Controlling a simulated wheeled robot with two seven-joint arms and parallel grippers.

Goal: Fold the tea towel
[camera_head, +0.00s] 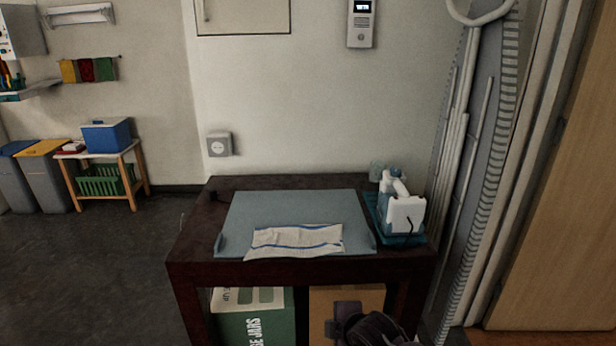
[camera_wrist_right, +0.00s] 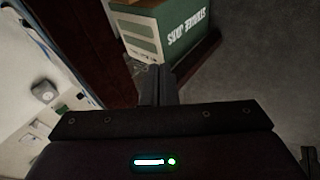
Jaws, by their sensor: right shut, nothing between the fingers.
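The tea towel (camera_head: 296,240) is white with blue stripes. It lies nearly flat, slightly rumpled, along the front part of a grey-blue board (camera_head: 290,205) on a dark table (camera_head: 190,240). Its lower left corner reaches the board's front edge. My right gripper (camera_wrist_right: 158,84) shows in the right wrist view with its fingers together and nothing between them. It is away from the towel, which that view does not clearly show. Part of my right arm shows at the bottom of the head view, below the table top. My left gripper is not in view.
A blue-and-white appliance (camera_head: 404,212) stands on a teal tray (camera_head: 415,240) right of the board. Under the table are a green box (camera_head: 255,318), also in the right wrist view (camera_wrist_right: 165,30), and a cardboard box (camera_head: 372,297). Open floor (camera_head: 90,270) lies to the left.

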